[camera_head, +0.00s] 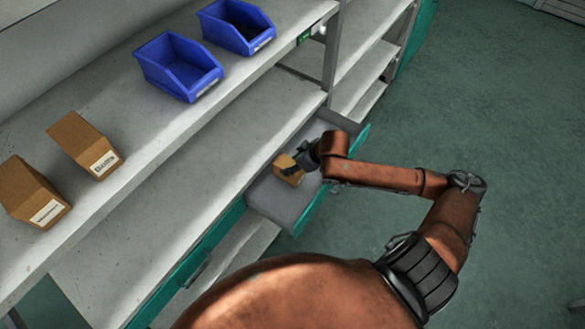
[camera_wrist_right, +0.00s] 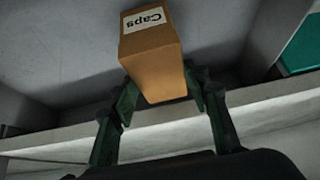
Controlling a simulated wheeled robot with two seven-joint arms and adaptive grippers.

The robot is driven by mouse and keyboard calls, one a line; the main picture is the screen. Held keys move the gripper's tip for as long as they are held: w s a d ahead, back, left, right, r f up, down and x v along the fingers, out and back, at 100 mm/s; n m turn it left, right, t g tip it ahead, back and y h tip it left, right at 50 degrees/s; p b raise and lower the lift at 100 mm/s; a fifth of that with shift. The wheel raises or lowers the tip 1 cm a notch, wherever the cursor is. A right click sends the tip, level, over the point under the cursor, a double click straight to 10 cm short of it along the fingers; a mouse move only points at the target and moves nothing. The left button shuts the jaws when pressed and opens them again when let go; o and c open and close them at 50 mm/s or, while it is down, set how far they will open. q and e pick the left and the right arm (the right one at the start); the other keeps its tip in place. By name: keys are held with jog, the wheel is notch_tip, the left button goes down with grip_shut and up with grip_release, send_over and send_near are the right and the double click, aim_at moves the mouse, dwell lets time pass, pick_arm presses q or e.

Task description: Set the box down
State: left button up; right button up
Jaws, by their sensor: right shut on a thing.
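The box (camera_wrist_right: 152,66) is a small orange-brown carton with a white label reading "Caps". It also shows in the head view (camera_head: 289,170), over the open drawer. My right gripper (camera_wrist_right: 160,94) is shut on the box, one finger on each side, and in the head view (camera_head: 291,168) it reaches in over the drawer. The open drawer (camera_head: 270,200) has a grey inside and a teal front. I cannot tell whether the box touches the drawer's floor. My left gripper is not in view.
Two brown cartons, one labelled "Bolts" (camera_head: 85,146) and another (camera_head: 34,193), stand on the upper shelf (camera_head: 150,130). Two blue bins (camera_head: 178,68) (camera_head: 237,26) stand further back on it.

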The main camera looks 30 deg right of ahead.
jog(key=shift+f, duration=0.95)
jog(key=shift+d+f, duration=0.1)
jog(key=shift+f, duration=0.15)
jog(key=shift+r, duration=0.1)
jog(key=o, duration=1.3)
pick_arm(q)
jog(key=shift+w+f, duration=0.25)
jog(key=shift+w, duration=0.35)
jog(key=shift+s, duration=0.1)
pick_arm(e)
jog(key=shift+s+r, duration=0.15)
jog(key=shift+r, duration=0.05)
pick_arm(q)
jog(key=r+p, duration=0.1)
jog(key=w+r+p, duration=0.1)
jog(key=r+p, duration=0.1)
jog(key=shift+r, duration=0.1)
pick_arm(e)
jog(key=v, duration=1.1)
jog(key=shift+r, duration=0.2)
jog(key=shift+s+d, duration=0.1)
